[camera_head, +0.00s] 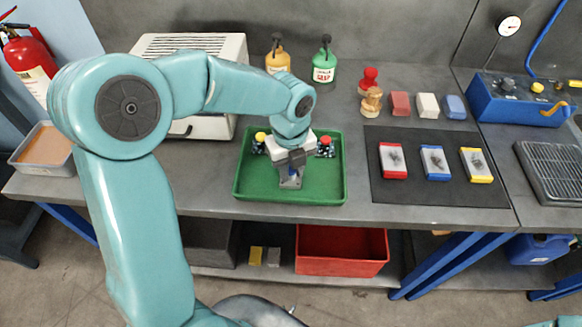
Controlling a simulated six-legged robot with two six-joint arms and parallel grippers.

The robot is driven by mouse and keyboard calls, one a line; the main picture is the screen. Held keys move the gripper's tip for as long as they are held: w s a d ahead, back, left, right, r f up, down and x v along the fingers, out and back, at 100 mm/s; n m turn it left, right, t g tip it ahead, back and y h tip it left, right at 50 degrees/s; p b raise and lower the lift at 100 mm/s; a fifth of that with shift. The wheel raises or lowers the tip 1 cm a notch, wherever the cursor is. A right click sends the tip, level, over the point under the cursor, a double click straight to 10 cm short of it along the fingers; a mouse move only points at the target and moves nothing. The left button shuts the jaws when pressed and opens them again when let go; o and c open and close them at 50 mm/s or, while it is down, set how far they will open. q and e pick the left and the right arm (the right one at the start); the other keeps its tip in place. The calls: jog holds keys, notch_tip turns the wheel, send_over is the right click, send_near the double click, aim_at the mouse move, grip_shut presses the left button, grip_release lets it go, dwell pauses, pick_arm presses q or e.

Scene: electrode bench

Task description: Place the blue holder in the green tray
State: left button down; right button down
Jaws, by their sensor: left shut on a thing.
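The green tray (330,188) lies on the grey bench in the middle of the camera_head view. My left gripper (291,181) points down over the middle of the tray, shut on the blue holder (293,170). Only a small blue patch of the holder shows between the fingers; the rest is hidden. I cannot tell whether it touches the tray floor. A yellow-topped holder (260,139) stands in the tray left of the gripper, and a red-topped holder (325,145) stands to its right. My right gripper is not in view.
Yellow (277,55) and green (324,62) bottles stand behind the tray. A dark mat (430,190) with red, blue and yellow framed pieces lies to the right. A white machine (190,45) stands behind my left arm. The tray's front part is bare.

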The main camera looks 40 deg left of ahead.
aim_at(290, 171)
pick_arm(q)
jog(key=shift+s+r, duration=0.1)
jog(key=shift+s, duration=0.1)
jog(key=shift+f, duration=0.2)
jog(key=c, duration=0.9)
grip_release()
jog(key=shift+w, duration=0.15)
jog(key=shift+r, duration=0.55)
notch_tip(290, 171, up, 11)
jog(key=shift+r+p, duration=0.2)
jog(key=shift+p, duration=0.2)
